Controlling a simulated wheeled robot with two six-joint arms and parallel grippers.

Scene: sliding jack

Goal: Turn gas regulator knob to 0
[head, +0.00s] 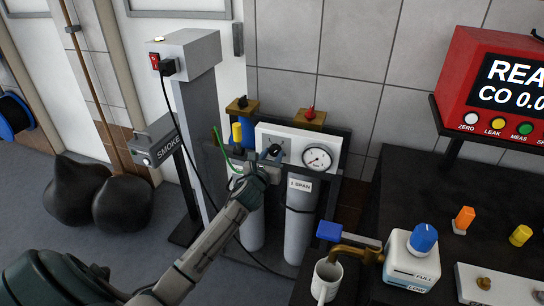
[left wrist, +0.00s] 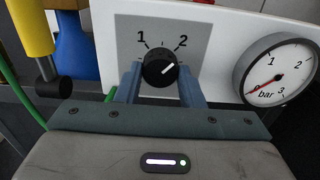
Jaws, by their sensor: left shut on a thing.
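The regulator knob (left wrist: 160,68) is a black round dial on a grey plate marked 1 and 2. Its white line points up and to the right. My left gripper (left wrist: 160,82) has its two blue-grey fingers on either side of the knob, shut on it. In the head view my left gripper (head: 272,154) reaches the white regulator panel (head: 298,140) and partly hides the knob. The round pressure gauge (head: 317,157) is right of the knob; in the left wrist view its red needle points down and left, near the scale's low end. My right gripper is not in view.
Grey gas cylinders (head: 299,225) stand below the panel; one carries a SPAN label. A grey post (head: 200,140) with a red switch and hanging cable is at left. A dark bench (head: 440,205) with a white mug (head: 326,280) and a white-and-blue bottle (head: 411,258) is at right.

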